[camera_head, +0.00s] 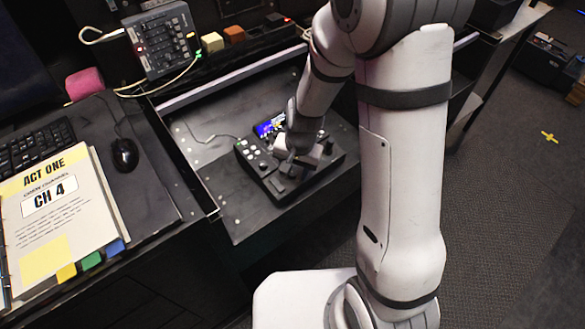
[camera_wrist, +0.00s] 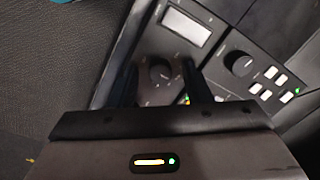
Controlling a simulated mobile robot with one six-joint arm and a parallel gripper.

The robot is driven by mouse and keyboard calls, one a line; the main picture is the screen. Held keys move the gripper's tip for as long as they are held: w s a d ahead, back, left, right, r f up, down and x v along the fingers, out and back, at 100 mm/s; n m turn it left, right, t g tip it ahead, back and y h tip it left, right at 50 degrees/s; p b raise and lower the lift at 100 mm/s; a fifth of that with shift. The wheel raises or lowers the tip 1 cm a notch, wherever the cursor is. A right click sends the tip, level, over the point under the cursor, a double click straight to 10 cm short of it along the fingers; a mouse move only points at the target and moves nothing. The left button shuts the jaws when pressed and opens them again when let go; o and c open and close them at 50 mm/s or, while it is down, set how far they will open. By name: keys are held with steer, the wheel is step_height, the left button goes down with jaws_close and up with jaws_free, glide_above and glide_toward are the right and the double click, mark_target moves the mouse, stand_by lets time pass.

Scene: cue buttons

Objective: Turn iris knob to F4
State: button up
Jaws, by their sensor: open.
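A black control console (camera_head: 318,171) with a lit colour screen (camera_head: 268,127) sits in the recessed desk tray, partly hidden by my arm. My gripper (camera_head: 293,157) is low over the console. In the wrist view my gripper (camera_wrist: 161,82) is open, with its two dark fingers on either side of a round dark knob (camera_wrist: 160,71). I cannot tell whether the fingers touch the knob. A second black knob (camera_wrist: 239,63) stands to the right, outside the fingers. No iris label or F4 mark is legible, so I cannot tell which knob is the iris.
In the wrist view, a pale rectangular display (camera_wrist: 185,28) lies above the knob and several white buttons (camera_wrist: 269,72) lie at right. In the head view, a binder marked "CH 4" (camera_head: 62,215), a mouse (camera_head: 125,154) and an intercom box (camera_head: 162,42) surround the tray.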

steer(key=c, duration=0.9)
steer(key=shift+a, duration=0.25)
jaws_close()
steer(key=shift+d, duration=0.2)
steer(key=shift+w+n+b, duration=0.1)
steer(key=shift+n+b, duration=0.75)
steer(key=shift+n, duration=0.75)
steer(key=shift+h, duration=0.3)
steer(key=shift+n+b, duration=0.3)
steer(key=shift+n, duration=0.4)
steer(key=shift+a+r+n+b, duration=0.15)
steer(key=shift+n+b, duration=0.25)
steer(key=shift+n, duration=0.8)
